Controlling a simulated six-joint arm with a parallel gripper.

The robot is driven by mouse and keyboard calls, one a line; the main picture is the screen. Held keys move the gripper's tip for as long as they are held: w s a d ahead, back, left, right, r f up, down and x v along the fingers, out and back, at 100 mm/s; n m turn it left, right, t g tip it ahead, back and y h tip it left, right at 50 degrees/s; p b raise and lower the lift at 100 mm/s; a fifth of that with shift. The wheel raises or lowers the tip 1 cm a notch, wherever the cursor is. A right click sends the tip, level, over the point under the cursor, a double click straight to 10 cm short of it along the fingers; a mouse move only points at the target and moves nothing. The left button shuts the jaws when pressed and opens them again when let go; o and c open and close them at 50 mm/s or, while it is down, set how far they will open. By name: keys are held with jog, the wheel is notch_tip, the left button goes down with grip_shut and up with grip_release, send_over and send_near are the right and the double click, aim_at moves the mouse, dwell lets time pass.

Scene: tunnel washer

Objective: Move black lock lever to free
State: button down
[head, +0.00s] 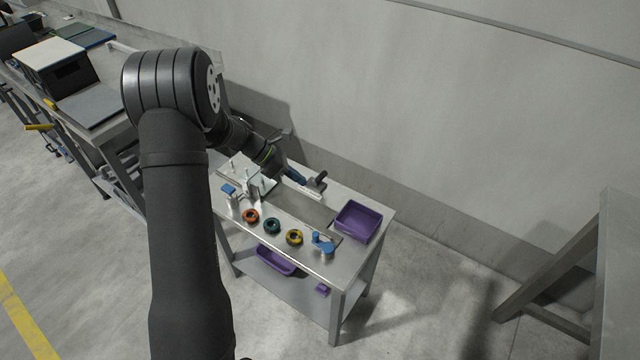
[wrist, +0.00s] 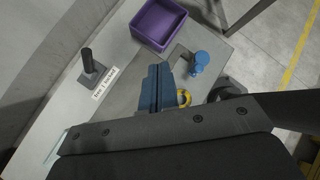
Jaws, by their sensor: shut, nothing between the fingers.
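The black lock lever (head: 318,181) stands on a grey base at the back of the small metal table in the head view. In the wrist view the lever (wrist: 87,60) sticks up from its base, with a white printed label (wrist: 98,83) in front of it. The label is too small to read surely. My gripper (head: 300,180) has blue fingers and hangs over the table, left of the lever in the head view. In the wrist view my gripper (wrist: 160,72) is shut and empty, to the right of the lever and apart from it.
A purple tray (head: 358,204) sits at the table's right end. A blue fitting (head: 322,243) and orange (head: 251,216), green (head: 272,226) and yellow (head: 294,237) rings line the front. A plate with upright pins (head: 262,184) is at left. The wall stands behind.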

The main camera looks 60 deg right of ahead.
notch_tip(320, 180, down, 5)
jog(key=d+n+g+h, duration=0.1)
jog(key=d+n+h, duration=0.25)
jog(key=n, duration=0.25)
jog(key=n+t+h, duration=0.2)
jog(key=n+h, duration=0.3)
jog(key=n, duration=0.3)
send_near(321, 177)
jog(key=shift+s+a+f, duration=0.2)
jog(key=shift+s+a, duration=0.15)
jog(key=shift+a, duration=0.2)
jog(key=shift+s+a+f, duration=0.2)
jog(key=shift+s+a, duration=0.2)
jog(key=shift+a, duration=0.1)
jog(key=shift+w+f+n+h, duration=0.25)
jog(key=shift+w+f+n, duration=0.1)
jog(key=shift+n, duration=0.25)
jog(key=x, duration=1)
